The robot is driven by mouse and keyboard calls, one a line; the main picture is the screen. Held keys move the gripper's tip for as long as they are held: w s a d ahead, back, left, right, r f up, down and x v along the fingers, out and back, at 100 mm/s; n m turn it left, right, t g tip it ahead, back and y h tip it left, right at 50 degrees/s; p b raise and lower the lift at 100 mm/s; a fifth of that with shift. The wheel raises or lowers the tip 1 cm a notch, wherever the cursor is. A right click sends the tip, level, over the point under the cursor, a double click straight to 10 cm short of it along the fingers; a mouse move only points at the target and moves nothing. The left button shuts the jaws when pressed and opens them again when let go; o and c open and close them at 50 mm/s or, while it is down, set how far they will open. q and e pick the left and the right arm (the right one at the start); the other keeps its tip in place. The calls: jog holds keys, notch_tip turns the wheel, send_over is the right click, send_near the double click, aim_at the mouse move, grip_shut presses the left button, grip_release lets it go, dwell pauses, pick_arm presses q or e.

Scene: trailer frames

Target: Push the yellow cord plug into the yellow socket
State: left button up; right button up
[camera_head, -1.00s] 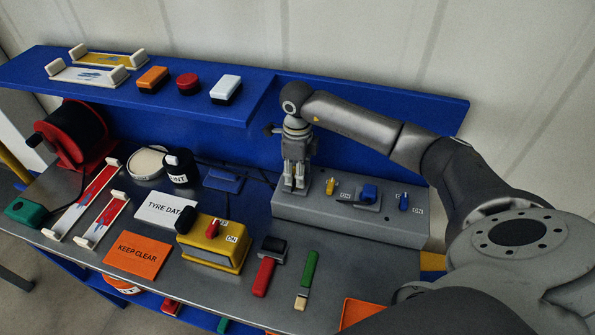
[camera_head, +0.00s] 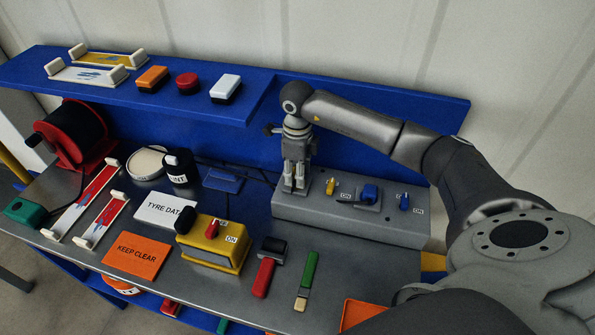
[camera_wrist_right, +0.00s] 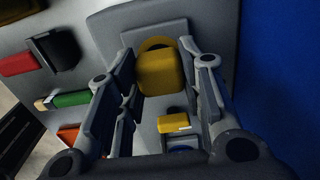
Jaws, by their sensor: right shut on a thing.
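The yellow plug (camera_wrist_right: 160,74) is a rounded yellow block between the fingers of my right gripper (camera_wrist_right: 158,58) in the right wrist view. My right gripper (camera_head: 295,186) is shut on it, pointing down at the left end of the grey box (camera_head: 350,224). Part of a yellow ring, the yellow socket (camera_wrist_right: 154,43), shows just beyond the plug. The plug covers the rest of the ring, so I cannot tell how deep it sits. In the head view the fingers hide plug and socket. My left gripper is out of view.
A yellow switch (camera_head: 330,187), a blue plug (camera_head: 369,194) and a blue switch (camera_head: 404,202) stand on the grey box, right of my gripper. A yellow box (camera_head: 212,247) with a red switch stands in front. Behind is a blue panel (camera_head: 355,130).

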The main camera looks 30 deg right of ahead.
jog(key=shift+f+b, duration=0.55)
jog(key=shift+f, duration=0.05)
jog(key=o, duration=1)
jog(key=shift+r, duration=0.15)
notch_tip(320, 180, up, 7)
jog(key=shift+r, duration=0.15)
dwell(0.4)
